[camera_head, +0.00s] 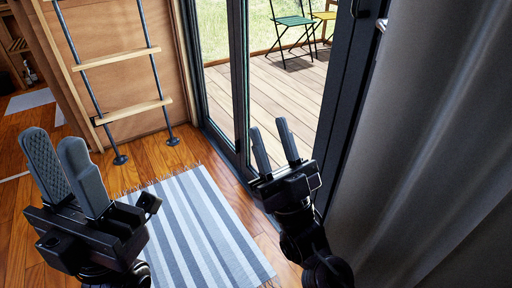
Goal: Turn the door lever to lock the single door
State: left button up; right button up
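The glass door (345,100) has a black frame and stands at the right of the opening to the deck. A dark lever or handle (357,9) shows on its frame at the top edge of the view, partly cut off. A small metallic part (381,25) sits just right of it, against the curtain. My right gripper (270,128) is open and empty, in front of the glass and well below the lever. My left gripper (54,142) is at the lower left, far from the door, with its fingers apart and nothing between them.
A grey curtain (440,150) fills the right side, close to the door. A striped rug (205,230) lies on the wood floor. A ladder (115,60) stands at the left. Folding chairs (293,22) stand on the deck (275,85) outside.

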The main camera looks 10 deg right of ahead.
jog(key=w+f+g+h+p, duration=0.1)
jog(key=w+f+g+p, duration=0.1)
jog(key=f, duration=0.3)
jog(key=w+a+f+m+g+h+p, duration=0.1)
jog(key=w+f+g+h+p, duration=0.1)
jog(key=w+f, duration=0.3)
jog(key=shift+a+f+p, duration=0.2)
jog(key=shift+f+p, duration=0.45)
jog(key=shift+p, duration=0.1)
